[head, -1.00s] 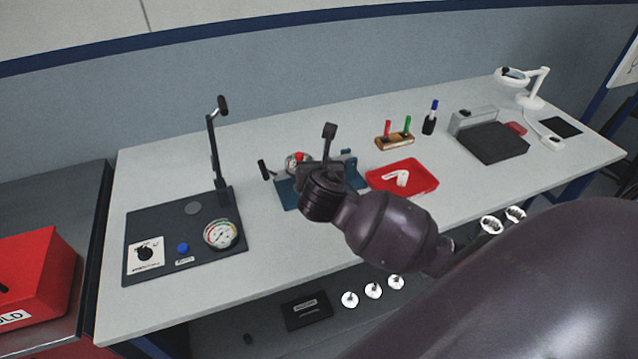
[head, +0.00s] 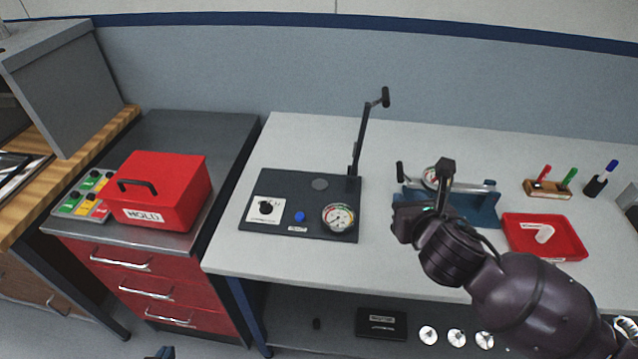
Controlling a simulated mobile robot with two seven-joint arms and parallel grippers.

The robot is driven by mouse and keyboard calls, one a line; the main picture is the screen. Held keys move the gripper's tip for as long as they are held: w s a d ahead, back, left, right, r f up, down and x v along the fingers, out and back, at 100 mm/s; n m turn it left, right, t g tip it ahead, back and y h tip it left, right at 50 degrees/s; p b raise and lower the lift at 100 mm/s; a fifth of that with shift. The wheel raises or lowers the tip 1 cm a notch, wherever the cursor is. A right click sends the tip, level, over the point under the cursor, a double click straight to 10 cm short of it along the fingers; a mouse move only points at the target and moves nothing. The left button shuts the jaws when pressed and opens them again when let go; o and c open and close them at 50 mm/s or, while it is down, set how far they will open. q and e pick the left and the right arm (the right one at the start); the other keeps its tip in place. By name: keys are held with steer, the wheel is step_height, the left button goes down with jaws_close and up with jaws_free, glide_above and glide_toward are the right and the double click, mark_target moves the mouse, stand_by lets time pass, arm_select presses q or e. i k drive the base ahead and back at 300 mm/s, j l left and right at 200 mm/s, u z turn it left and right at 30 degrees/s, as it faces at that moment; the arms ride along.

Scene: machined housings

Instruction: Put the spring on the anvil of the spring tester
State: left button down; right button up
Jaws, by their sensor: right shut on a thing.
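The spring tester (head: 285,215) is a dark plate on the bench with a raised lever arm, a round dial (head: 338,217), a blue button and a knob. Its anvil, a small grey disc (head: 320,184), lies bare near the lever's foot. My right gripper (head: 405,212) is to the right of the tester, in front of the blue fixture. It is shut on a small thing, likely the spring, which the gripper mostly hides. My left gripper (head: 161,352) barely shows at the bottom edge, and its jaws cannot be made out.
A blue fixture (head: 475,208) with a dial stands behind my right gripper. A red tray (head: 545,250) with a white piece lies to the right. A red HOLD box (head: 165,190) sits on the left cabinet. The bench between tester and gripper is clear.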

mark_target(320, 185)
steer(key=i+j+z, duration=0.1)
steer(key=j, duration=0.3)
steer(key=i+j, duration=0.2)
steer(key=j, duration=0.25)
steer(key=i+j+z, duration=0.15)
steer(key=j, duration=0.3)
steer(key=i+j+z, duration=0.1)
steer(key=j, duration=0.3)
